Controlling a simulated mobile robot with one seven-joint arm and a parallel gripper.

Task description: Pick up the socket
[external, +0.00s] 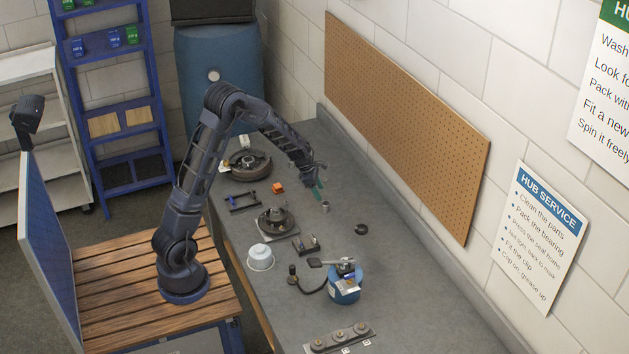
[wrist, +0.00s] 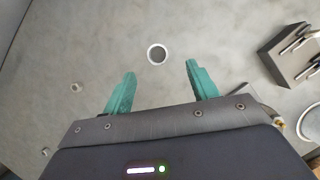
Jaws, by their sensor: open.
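The socket (external: 325,206) is a small grey metal cylinder standing upright on the grey bench top. In the wrist view the socket (wrist: 157,54) shows from above as a light ring with a dark hollow. My gripper (external: 318,190) hangs above the bench close to the socket. In the wrist view its two green fingers (wrist: 161,70) are spread apart with nothing between them. The socket appears just past the fingertips, roughly centred between them and apart from both.
The bench (external: 395,265) is clear around the socket. A dark round cap (external: 361,229) lies to its right, an orange block (external: 278,187) to its left. A hub (external: 277,221), white tub (external: 260,257) and blue container (external: 345,287) stand nearer. A pegboard (external: 400,120) lines the wall.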

